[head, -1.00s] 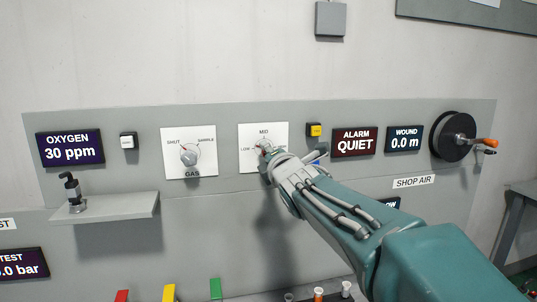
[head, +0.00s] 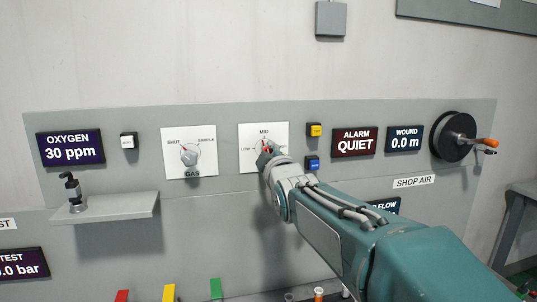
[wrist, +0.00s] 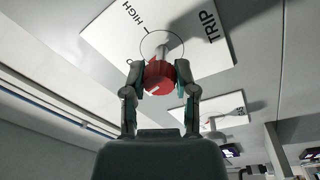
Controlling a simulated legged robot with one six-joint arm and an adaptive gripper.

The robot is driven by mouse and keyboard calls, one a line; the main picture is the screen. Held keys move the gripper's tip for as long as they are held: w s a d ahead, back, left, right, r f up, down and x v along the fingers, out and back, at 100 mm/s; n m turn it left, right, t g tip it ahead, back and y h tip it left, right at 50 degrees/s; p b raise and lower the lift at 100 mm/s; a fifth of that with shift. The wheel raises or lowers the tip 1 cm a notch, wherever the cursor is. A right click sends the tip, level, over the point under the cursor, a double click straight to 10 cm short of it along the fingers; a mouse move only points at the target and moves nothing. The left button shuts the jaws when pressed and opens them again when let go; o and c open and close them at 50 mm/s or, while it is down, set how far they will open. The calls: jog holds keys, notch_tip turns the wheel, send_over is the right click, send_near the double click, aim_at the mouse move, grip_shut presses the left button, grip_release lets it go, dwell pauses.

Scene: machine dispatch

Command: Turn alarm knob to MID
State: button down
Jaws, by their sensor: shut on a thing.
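The knob sits on a white dial plate (head: 281,134) marked LOW and MID in the head view. In the wrist view the plate (wrist: 112,30) shows HIGH and TRIP. My gripper (head: 266,154) is at this dial and covers its lower right in the head view. In the wrist view my gripper (wrist: 159,70) has a finger on each side of the red-faced knob (wrist: 159,84) and is shut on it. In the head view a red mark shows just below MID, but the fingers partly hide the knob. The ALARM display (head: 355,142) reads QUIET.
The GAS dial (head: 189,155) is to the left. A yellow button (head: 314,130) and a blue button (head: 312,163) are close to the right of my gripper. A crank wheel (head: 453,136) is at the far right, and a shelf (head: 110,206) with a pump bottle is at lower left.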

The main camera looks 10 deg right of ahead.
jog(key=shift+f+m, duration=0.3)
jog(key=shift+m, duration=1.1)
jog(key=c, duration=0.5)
grip_release()
jog(key=shift+w, duration=0.1)
jog(key=shift+o, duration=0.5)
jog(key=shift+a, duration=0.1)
jog(key=shift+r, duration=0.15)
jog(key=s+f, duration=0.1)
jog(key=s, duration=1.1)
